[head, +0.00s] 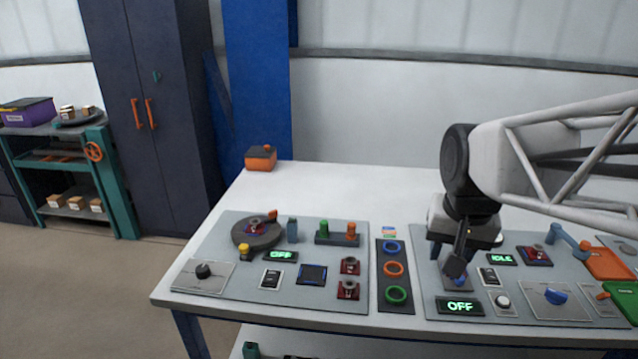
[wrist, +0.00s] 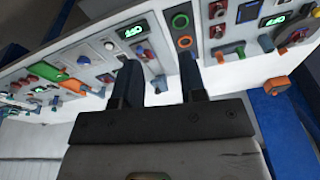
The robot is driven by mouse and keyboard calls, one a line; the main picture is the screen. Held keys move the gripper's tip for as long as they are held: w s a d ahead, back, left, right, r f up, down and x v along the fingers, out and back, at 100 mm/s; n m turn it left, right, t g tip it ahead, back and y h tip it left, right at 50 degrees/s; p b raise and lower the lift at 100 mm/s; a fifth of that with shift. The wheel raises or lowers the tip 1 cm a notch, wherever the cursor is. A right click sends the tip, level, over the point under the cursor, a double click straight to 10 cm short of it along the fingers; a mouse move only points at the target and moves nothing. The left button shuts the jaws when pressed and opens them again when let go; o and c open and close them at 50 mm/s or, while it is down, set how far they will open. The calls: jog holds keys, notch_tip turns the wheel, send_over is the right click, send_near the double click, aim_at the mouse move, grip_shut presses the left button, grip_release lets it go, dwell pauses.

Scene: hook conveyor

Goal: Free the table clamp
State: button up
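A dark round table (head: 262,239) sits on the left panel in the head view. A small dark-red clamp-like part (head: 256,223) lies on it, with an orange piece (head: 272,215) at its rim and a yellow knob (head: 244,251) in front. I cannot tell which of these is the clamp or whether it is fastened. In the wrist view the round table (wrist: 299,36) is at the far right. My gripper (head: 449,268) is over the left part of the right panel, well right of the round table. In the wrist view my gripper (wrist: 160,65) has its two fingers apart with nothing between them.
Blue, orange and green rings (head: 394,269) line a dark strip between the panels. Green and orange pegs (head: 338,231) stand right of the round table. Displays read OFF (head: 281,256) and IDLE (head: 501,259). An orange box (head: 261,158) stands at the back. The white tabletop (head: 340,185) behind is clear.

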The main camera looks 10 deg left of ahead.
jog(key=w+a+r+m, duration=0.1)
jog(key=w+a, duration=0.3)
jog(key=w, duration=0.4)
jog(key=w+a+m, duration=0.1)
jog(key=w+a, duration=0.3)
jog(key=w, duration=0.4)
jog(key=m+g, duration=0.2)
jog(key=m, duration=0.3)
send_over(273, 211)
notch_tip(273, 211, down, 20)
jog(key=shift+a+f, duration=0.1)
jog(key=shift+f, duration=0.15)
jog(key=shift+f, duration=3.9)
